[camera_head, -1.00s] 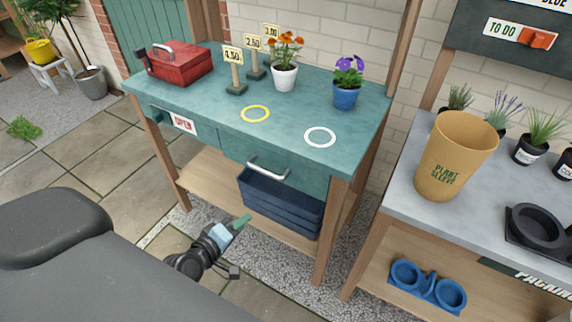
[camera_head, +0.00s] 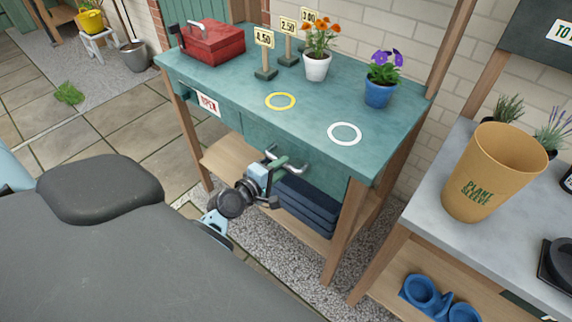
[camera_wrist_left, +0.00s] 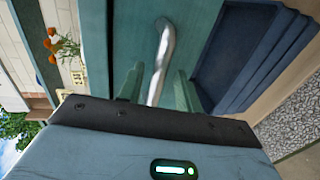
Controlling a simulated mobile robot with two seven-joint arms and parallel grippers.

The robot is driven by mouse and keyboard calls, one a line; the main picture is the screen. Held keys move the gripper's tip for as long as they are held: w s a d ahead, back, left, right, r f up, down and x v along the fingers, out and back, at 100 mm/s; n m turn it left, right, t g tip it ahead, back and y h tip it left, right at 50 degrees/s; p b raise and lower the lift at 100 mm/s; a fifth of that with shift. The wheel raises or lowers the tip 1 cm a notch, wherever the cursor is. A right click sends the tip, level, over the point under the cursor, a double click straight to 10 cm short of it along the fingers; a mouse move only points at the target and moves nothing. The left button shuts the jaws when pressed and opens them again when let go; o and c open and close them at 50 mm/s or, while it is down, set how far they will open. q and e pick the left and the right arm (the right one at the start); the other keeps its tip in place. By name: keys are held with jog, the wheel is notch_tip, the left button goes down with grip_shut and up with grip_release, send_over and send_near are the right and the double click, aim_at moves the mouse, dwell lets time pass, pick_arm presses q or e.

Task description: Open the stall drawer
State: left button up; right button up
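The stall drawer (camera_head: 262,138) is a teal front panel under the teal stall top, and it looks closed. Its silver bar handle (camera_head: 301,170) is partly hidden behind my left gripper (camera_head: 278,163). In the left wrist view the handle (camera_wrist_left: 162,58) runs between the two green fingers of my left gripper (camera_wrist_left: 157,90). The fingers stand apart, with visible gaps to the handle on both sides, so the gripper is open around it. My right gripper is not in view.
The stall top (camera_head: 240,88) carries a red toolbox (camera_head: 212,43), price signs and two potted flowers. Dark blue crates (camera_head: 305,205) sit on the shelf below the drawer. A grey bench with a tan plant sleeve pot (camera_head: 490,165) stands to the right.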

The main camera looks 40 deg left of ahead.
pick_arm(q)
jog(key=shift+x, duration=1.4)
grip_shut()
